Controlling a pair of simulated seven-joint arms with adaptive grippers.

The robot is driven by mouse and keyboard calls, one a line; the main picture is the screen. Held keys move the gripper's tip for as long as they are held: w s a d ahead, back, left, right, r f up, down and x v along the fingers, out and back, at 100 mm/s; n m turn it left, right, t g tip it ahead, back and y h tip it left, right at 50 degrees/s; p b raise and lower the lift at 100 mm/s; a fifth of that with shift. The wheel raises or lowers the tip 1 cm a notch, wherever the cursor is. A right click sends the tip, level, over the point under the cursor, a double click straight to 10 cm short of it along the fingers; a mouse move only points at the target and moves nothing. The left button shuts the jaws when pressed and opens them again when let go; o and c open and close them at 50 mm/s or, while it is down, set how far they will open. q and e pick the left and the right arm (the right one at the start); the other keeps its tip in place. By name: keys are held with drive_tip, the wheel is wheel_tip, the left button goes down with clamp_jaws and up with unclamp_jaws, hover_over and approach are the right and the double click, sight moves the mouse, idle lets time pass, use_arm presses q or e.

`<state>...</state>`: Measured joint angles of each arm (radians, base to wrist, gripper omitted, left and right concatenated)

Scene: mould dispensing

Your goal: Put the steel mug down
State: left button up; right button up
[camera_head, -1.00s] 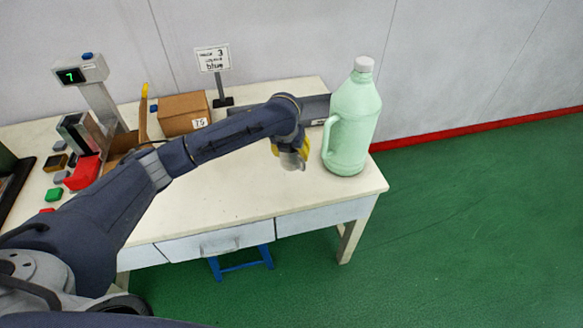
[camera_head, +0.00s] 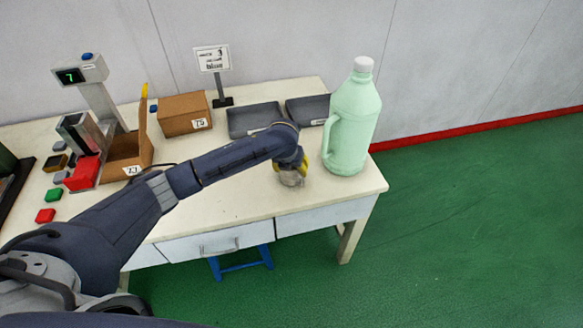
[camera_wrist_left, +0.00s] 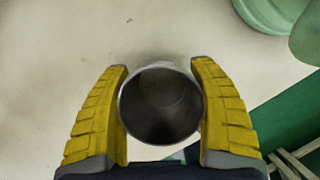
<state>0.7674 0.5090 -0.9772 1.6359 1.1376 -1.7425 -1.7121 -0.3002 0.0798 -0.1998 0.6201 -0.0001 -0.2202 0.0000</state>
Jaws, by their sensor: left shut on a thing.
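The steel mug (camera_wrist_left: 160,108) is between the yellow fingers of my left gripper (camera_wrist_left: 159,66) in the left wrist view, its round open mouth facing the camera and its inside dark. The fingers are shut on it from both sides. In the head view, my left gripper (camera_head: 291,173) points down over the right part of the table, left of the big green jug. The mug (camera_head: 291,181) shows only as a small grey patch under the fingers, low over the tabletop. I cannot tell whether its base touches the table. My right gripper is not in view.
The pale green jug (camera_head: 352,125) stands close to the right of the gripper. Two grey trays (camera_head: 254,119) lie behind my arm. Cardboard boxes (camera_head: 185,113), a display post (camera_head: 82,70) and coloured blocks are at left. The table's front right area (camera_head: 330,190) is bare.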

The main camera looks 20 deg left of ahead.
sight(287, 181)
use_arm(q)
drive_tip(key=shift+f, duration=0.1)
drive_tip(key=o, duration=1.3)
drive_tip(key=shift+c, duration=0.2)
drive_tip(key=v, duration=1.2)
